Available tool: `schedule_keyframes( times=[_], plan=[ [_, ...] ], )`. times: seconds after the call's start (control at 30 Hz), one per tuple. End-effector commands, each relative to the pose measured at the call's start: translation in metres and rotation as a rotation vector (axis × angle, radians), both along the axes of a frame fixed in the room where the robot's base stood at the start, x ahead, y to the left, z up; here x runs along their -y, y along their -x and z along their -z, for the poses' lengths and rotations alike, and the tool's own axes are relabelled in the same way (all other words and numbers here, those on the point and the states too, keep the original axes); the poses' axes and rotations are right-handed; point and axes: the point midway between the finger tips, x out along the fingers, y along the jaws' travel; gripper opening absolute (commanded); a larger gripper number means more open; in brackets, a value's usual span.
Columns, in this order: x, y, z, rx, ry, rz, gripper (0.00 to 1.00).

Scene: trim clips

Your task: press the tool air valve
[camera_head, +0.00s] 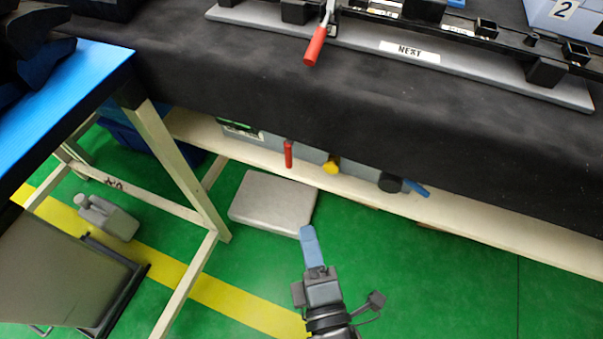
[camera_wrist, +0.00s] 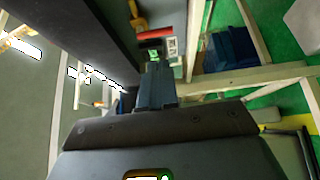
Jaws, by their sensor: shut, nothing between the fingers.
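Under the black-covered bench, a grey unit (camera_head: 300,152) carries a red lever (camera_head: 288,154) hanging down, a yellow knob (camera_head: 332,165) and a black knob (camera_head: 390,182) with a blue handle (camera_head: 417,188). I cannot tell which of these is the tool air valve; no label on them is readable. My gripper (camera_head: 308,236) is shut and empty, its blue fingers pointing towards the bench, apart from the controls in the picture.
The bench's black overhang (camera_head: 300,105) lies above the controls, and a pale shelf edge (camera_head: 480,222) runs beneath them. A grey box (camera_head: 273,202) lies on the green floor. A blue-topped table (camera_head: 60,90) stands left, with a jug (camera_head: 107,217) beneath. A red-handled clamp (camera_head: 315,46) is on the bench.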

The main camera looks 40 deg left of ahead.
Motion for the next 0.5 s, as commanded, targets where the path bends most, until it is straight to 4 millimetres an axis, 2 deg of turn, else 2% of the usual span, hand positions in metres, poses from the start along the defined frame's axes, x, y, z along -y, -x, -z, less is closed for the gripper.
schedule_keyframes(
  times=[0.37, 0.5],
  plan=[
    [-0.0020, -0.0008, 0.0003, 0.004, 0.003, -0.002, 0.00],
    [-0.0094, -0.0079, 0.0004, 0.004, 0.003, -0.002, 0.00]
  ],
)
